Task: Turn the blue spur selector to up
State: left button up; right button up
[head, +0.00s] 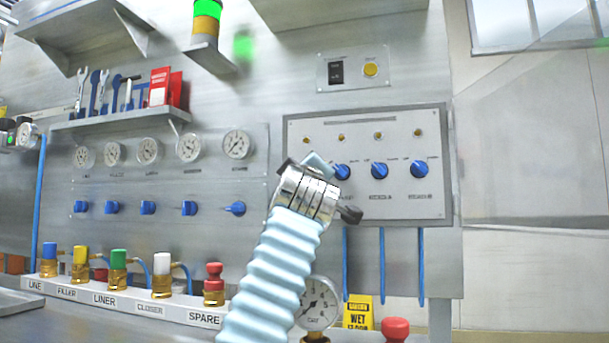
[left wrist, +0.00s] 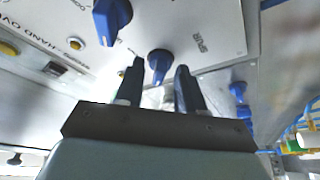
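My left gripper (left wrist: 160,70) is open, one dark finger on each side of the knob, with gaps visible; I see no clear contact. In the head view my left arm comes up from the bottom and its wrist covers the fingers. My right gripper is not in view.
Gauges and several blue knobs line the wall at left. A red mushroom button (head: 395,328), a gauge (head: 318,303) and a yellow sign (head: 358,313) stand low.

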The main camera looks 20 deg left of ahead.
pick_arm(q)
jog(key=b+v, duration=0.9)
jog(key=v, duration=0.5)
jog(key=shift+w+f, duration=0.1)
